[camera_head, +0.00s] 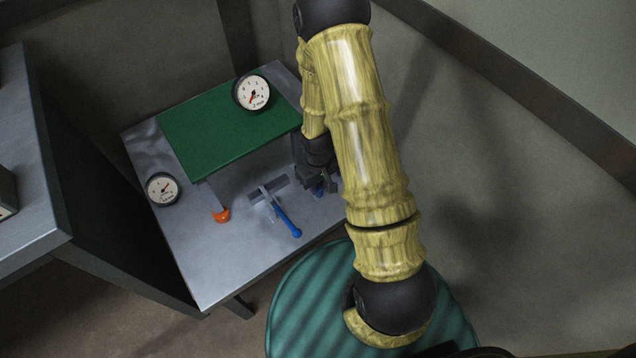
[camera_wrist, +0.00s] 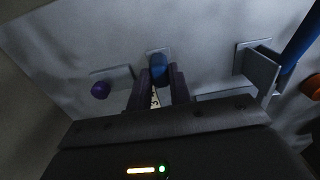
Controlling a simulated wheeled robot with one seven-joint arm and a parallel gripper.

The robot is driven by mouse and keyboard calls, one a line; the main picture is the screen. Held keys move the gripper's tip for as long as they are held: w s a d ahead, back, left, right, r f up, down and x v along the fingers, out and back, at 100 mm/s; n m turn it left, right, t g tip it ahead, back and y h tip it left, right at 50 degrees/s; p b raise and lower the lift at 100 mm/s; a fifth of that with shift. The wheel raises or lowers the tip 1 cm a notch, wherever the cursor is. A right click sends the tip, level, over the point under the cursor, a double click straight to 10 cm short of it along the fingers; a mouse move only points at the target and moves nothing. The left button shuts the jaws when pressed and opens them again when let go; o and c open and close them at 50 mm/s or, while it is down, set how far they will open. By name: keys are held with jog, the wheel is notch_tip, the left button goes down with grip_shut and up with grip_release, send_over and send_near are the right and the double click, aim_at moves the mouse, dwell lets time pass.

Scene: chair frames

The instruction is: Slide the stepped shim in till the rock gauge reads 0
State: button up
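A green board (camera_head: 225,130) stands raised on legs above a grey table. The upper gauge (camera_head: 251,95) sits on the board and a second gauge (camera_head: 162,189) is by the table's left edge. Both needles are too small to read surely. My gripper (camera_head: 319,184) is low at the board's right front corner. In the wrist view my two dark fingers (camera_wrist: 160,82) stand on either side of a blue piece (camera_wrist: 157,66). A pale strip with marks (camera_wrist: 155,98), possibly the stepped shim, shows between them. Whether the fingers press on anything is unclear.
A lever clamp with a blue handle (camera_head: 286,220) stands left of my gripper. An orange foot (camera_head: 221,215) is under the board's front left leg. A purple knob (camera_wrist: 100,90) lies left of my fingers. A green striped round seat (camera_head: 310,300) is in front of the table.

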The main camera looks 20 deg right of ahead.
jog(key=shift+r, duration=0.1)
grip_shut()
jog(key=shift+s+d+b, duration=0.1)
jog(key=shift+s+d, duration=0.15)
jog(key=shift+s, duration=0.45)
jog(key=shift+s+d+b, duration=0.1)
jog(key=shift+s+d, duration=0.1)
jog(key=shift+s, duration=0.45)
jog(key=shift+s+d+b, duration=0.1)
jog(key=shift+s+d, duration=0.15)
jog(key=shift+s, duration=0.45)
jog(key=o, duration=0.9)
grip_release()
jog(key=shift+r, duration=0.15)
notch_tip(320, 180, up, 17)
jog(key=p, duration=0.6)
jog(key=shift+r, duration=0.1)
